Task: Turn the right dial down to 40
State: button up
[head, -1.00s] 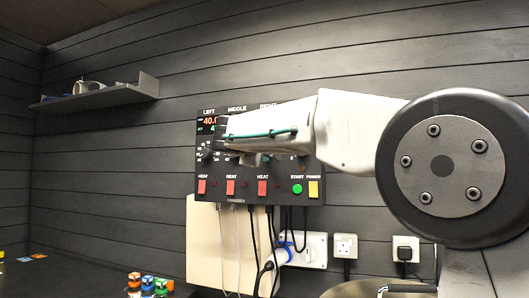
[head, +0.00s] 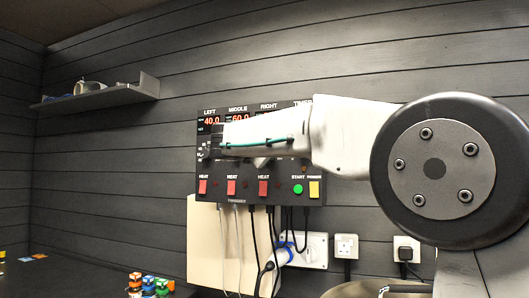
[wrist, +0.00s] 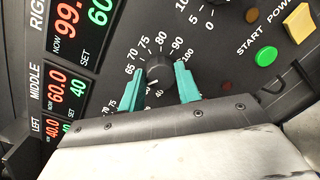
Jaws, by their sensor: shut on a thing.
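The control panel (head: 215,183) hangs on the wall, with LEFT, MIDDLE, RIGHT and TIMER columns. In the wrist view, the right dial (wrist: 158,68) is a dark round knob with a numbered scale around it. My gripper (wrist: 160,84) has its teal fingers on either side of this knob, shut on it. The knob's pointer is too small to read surely. The right display (wrist: 85,18) shows a red reading starting 99 and a green set value of 60. The middle display (wrist: 65,92) reads 60.0, set 40. In the head view my arm hides the dials.
A green START button (wrist: 266,56) and a yellow POWER switch (wrist: 299,18) are near the fingers. Red HEAT switches (head: 232,187) line the panel's lower edge. Cables (head: 253,235) hang below it.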

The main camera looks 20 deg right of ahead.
jog(key=n, duration=0.6)
jog(key=n+t, duration=0.1)
jog(key=n, duration=0.6)
jog(key=shift+a+f, duration=0.15)
jog(key=shift+n, duration=0.3)
jog(key=o, duration=1)
jog(key=v, duration=0.7)
jog(key=shift+s+a, duration=0.2)
jog(key=shift+s, duration=0.1)
